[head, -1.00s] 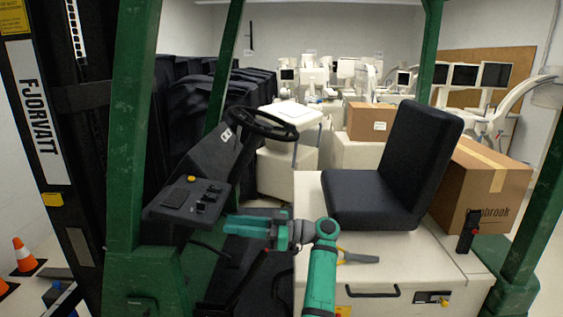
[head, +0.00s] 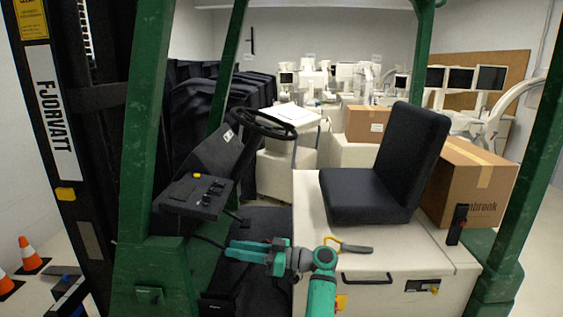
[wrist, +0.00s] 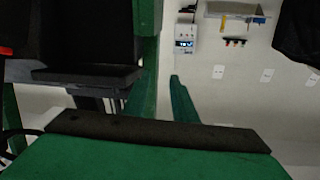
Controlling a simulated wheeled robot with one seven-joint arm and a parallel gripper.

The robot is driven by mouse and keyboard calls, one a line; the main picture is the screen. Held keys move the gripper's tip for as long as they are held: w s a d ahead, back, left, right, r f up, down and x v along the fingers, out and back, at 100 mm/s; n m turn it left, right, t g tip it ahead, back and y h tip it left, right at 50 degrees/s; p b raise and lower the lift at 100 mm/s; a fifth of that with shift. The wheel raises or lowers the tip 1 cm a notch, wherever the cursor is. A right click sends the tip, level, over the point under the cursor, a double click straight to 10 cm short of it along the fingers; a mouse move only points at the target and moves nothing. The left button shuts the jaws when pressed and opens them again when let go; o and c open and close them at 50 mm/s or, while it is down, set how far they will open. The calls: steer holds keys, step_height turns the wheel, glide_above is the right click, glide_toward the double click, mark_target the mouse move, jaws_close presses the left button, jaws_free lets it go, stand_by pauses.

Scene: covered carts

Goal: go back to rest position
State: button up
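My teal gripper (head: 236,249) is in the head view, low in the picture, pointing left over the dark footwell of a green forklift. It is in front of the seat base and below the steering wheel. I see nothing held in it, but its fingers overlap from this angle and any gap is unclear. My arm comes up from the bottom edge beside the seat base. In the wrist view I cannot clearly make out the fingertips; a green panel with a dark strip (wrist: 150,133) fills the bottom.
The steering wheel (head: 262,124), control panel (head: 197,193) and black seat (head: 385,175) surround the arm. Green posts (head: 150,130) stand at both sides. A yellow-and-grey tool (head: 350,247) lies on the seat base. A cardboard box (head: 470,185) is behind the seat. Traffic cones (head: 30,255) stand at far left.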

steer(key=s+f+m+t+h, duration=0.3)
steer(key=f+m, duration=0.2)
steer(key=f, duration=0.9)
steer(key=s+f+m+t+h, duration=0.3)
steer(key=s+f+m, duration=0.1)
steer(key=f, duration=1.1)
steer(key=s+d+f+m+t+h, duration=0.1)
steer(key=s+d+f+m+h, duration=0.15)
steer(key=s+f, duration=0.45)
steer(key=s+d+f+m+t+h, duration=0.1)
steer(key=s+d+f+m+h, duration=0.2)
steer(key=s+f, duration=0.45)
steer(key=s+d+r+m+t+h, duration=0.1)
steer(key=s+d+h, duration=0.2)
steer(key=s, duration=0.7)
steer(key=s+d+r+h, duration=0.1)
steer(key=s+d+h, duration=0.2)
steer(key=s, duration=0.8)
steer(key=s+r+t, duration=0.1)
steer(key=s+r, duration=0.6)
steer(key=r, duration=0.3)
steer(key=s+d+r+t, duration=0.1)
steer(key=s+r+t, duration=0.1)
steer(key=s+r, duration=0.6)
steer(key=shift+s+r+n+h, duration=0.25)
steer(key=shift+r+n+h, duration=0.15)
steer(key=shift+r, duration=0.5)
